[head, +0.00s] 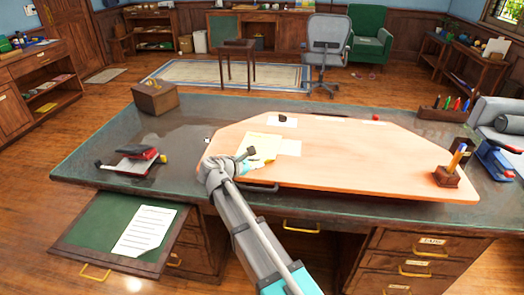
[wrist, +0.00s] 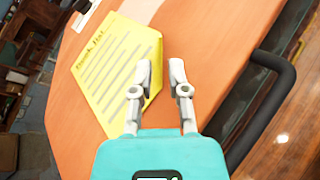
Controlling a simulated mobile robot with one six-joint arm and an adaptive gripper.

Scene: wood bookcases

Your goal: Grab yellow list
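The yellow list (wrist: 112,72) is a flat yellow sheet with a heading and grey lines. It lies on the orange desk board, and its lower part is hidden behind my gripper in the wrist view. In the head view the pale yellow sheet (head: 259,141) lies just beyond my gripper. The left finger overlaps the list's right edge in the wrist view, and the right finger is over bare board. Whether the fingers touch the board I cannot tell. In the head view my gripper (head: 248,160) is small and partly hidden.
The orange board (head: 350,155) covers much of the dark desk. A black handle (wrist: 272,100) runs along its near edge. A pen holder (head: 448,174) stands at right, a stapler (head: 135,158) and wooden box (head: 155,98) at left. A white lined sheet (head: 145,230) lies on a pulled-out green shelf.

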